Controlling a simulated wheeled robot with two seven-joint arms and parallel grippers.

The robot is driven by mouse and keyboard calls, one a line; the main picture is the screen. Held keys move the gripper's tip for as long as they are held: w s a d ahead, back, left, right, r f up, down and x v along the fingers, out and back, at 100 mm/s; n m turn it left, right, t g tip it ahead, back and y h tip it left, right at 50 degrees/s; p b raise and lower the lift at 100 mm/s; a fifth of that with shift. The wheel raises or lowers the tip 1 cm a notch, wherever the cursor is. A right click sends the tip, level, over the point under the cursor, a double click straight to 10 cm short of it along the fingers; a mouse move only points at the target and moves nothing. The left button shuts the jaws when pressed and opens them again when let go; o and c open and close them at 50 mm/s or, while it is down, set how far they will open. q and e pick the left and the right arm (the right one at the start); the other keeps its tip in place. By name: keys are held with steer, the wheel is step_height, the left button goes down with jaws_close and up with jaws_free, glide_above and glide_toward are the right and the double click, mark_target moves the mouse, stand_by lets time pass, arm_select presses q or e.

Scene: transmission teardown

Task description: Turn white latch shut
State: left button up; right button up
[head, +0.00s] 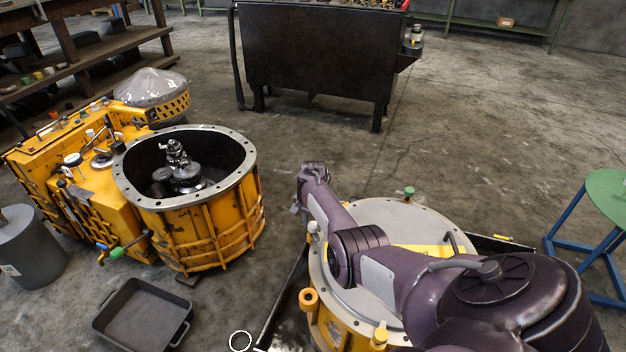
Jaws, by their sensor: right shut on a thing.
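The yellow round housing (322,318) at the lower middle carries a grey lid (400,214). A small white latch (312,227) shows at the lid's left rim, partly hidden by my right arm. My right gripper (297,207) reaches down at the left edge of the lid, beside the white latch, and is shut on it; the fingertips are small and mostly hidden by the wrist. An orange latch (309,299), a yellow latch (380,336) and a green latch (408,192) stand around the same rim. My left gripper is out of view.
An open yellow transmission case (212,232) with gears (182,170) inside stands at the left. A dark tray (142,316) and a metal ring (240,341) lie on the floor. A green-topped stool (607,192) is at the right.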

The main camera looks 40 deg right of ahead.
steer(key=n+p, duration=0.1)
steer(key=n, duration=0.3)
steer(key=shift+d+r+n, duration=0.1)
steer(key=shift+n, duration=0.2)
steer(key=n, duration=0.2)
steer(key=shift+n+p, duration=0.3)
steer(key=shift+p, duration=0.05)
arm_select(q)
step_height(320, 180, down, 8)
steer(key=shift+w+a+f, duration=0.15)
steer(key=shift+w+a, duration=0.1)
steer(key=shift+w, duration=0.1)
arm_select(e)
steer(key=shift+n, duration=1.5)
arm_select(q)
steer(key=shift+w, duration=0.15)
arm_select(e)
steer(key=o, duration=1)
steer(key=shift+c, duration=0.2)
